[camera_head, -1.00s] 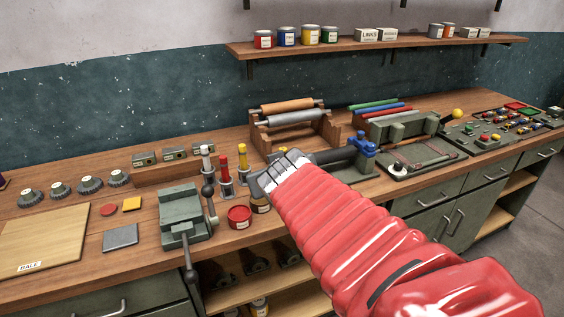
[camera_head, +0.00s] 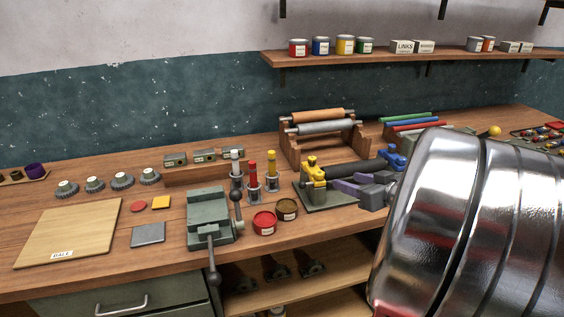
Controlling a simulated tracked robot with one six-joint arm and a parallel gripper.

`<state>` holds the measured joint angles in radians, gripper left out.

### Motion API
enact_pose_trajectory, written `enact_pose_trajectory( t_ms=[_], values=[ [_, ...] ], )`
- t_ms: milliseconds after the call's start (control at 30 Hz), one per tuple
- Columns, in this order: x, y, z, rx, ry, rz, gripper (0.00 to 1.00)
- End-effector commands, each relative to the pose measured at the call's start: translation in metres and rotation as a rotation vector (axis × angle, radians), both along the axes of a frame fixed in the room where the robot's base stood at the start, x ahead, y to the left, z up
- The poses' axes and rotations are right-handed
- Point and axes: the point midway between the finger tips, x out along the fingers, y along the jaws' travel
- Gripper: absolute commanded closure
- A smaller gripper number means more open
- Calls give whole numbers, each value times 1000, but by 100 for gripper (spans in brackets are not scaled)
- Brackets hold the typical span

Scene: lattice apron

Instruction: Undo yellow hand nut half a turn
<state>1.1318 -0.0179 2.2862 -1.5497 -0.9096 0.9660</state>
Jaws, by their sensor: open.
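The yellow hand nut (camera_head: 313,171) shows on a small fixture with a dark green base plate (camera_head: 318,199). A dark roller (camera_head: 354,166) runs from it to a matching blue part (camera_head: 394,158) on the right. My gripper (camera_head: 350,193) is open and empty, just right of the yellow nut and in front of the roller. It seems apart from the nut, though the depth between them is hard to judge. My large shiny arm hides the bench to the right of the gripper.
A vise (camera_head: 208,219) stands at the left, with red (camera_head: 264,222) and brown (camera_head: 287,209) tins beside it. Upright tools with red and yellow handles stand behind. A wooden roller rack (camera_head: 322,137) is behind the fixture. The bench's front edge runs below.

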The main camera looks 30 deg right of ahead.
Motion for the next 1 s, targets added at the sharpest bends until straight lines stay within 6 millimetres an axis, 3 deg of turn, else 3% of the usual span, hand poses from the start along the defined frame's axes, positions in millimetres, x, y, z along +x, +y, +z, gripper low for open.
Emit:
enact_pose_trajectory(
  t_ms=[533,1000],
  values=[
    [4,0,-4,12,0,10,55],
    [60,-5,-28,12,1,11,55]
  ],
)
